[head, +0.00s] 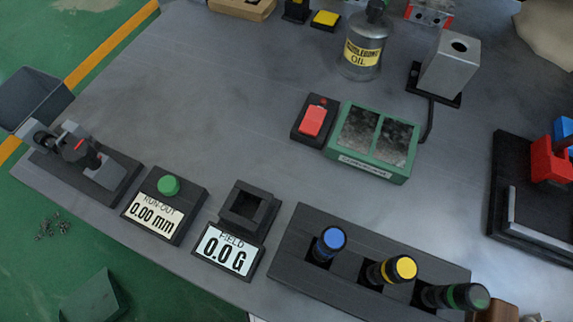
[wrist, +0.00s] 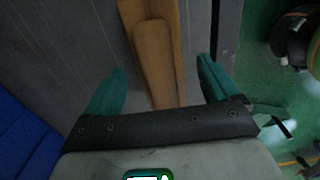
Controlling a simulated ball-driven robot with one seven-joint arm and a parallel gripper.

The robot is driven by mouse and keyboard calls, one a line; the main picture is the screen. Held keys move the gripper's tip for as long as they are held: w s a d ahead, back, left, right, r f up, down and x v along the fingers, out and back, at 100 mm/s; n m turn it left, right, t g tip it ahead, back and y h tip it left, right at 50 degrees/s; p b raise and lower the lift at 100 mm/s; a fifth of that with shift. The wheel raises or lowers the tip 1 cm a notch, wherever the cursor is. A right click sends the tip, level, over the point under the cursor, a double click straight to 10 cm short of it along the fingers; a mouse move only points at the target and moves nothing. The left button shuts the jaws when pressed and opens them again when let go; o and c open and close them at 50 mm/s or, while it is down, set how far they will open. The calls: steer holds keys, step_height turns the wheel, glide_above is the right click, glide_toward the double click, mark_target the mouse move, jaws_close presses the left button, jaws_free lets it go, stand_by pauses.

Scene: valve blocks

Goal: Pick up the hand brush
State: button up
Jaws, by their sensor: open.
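A brown wooden piece, which looks like the hand brush (wrist: 158,55), runs from the top edge of the wrist view down between my fingers. It has a narrower raised part on a longer strip; no bristles show, and its far end is out of frame. My gripper (wrist: 160,84) is open, with one teal finger on each side of the wood and a visible gap on both sides. I cannot tell how far below the fingertips it lies. In the head view my gripper is not seen. A brown wooden bit (head: 499,312) shows at the lower right edge there, possibly the same brush.
The grey bench (head: 240,110) holds a rack (head: 290,270) with blue, yellow and green-ended tools, a green two-window box (head: 372,142), a red switch (head: 313,119) and an oil bottle (head: 365,45). In the wrist view, green floor (wrist: 255,80) lies right of the bench edge.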

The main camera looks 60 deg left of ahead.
steer(key=shift+f, duration=0.85)
steer(key=c, duration=1.3)
steer(key=shift+o, duration=0.2)
steer(key=shift+r, duration=0.1)
step_height(320, 180, up, 10)
steer(key=p, duration=0.4)
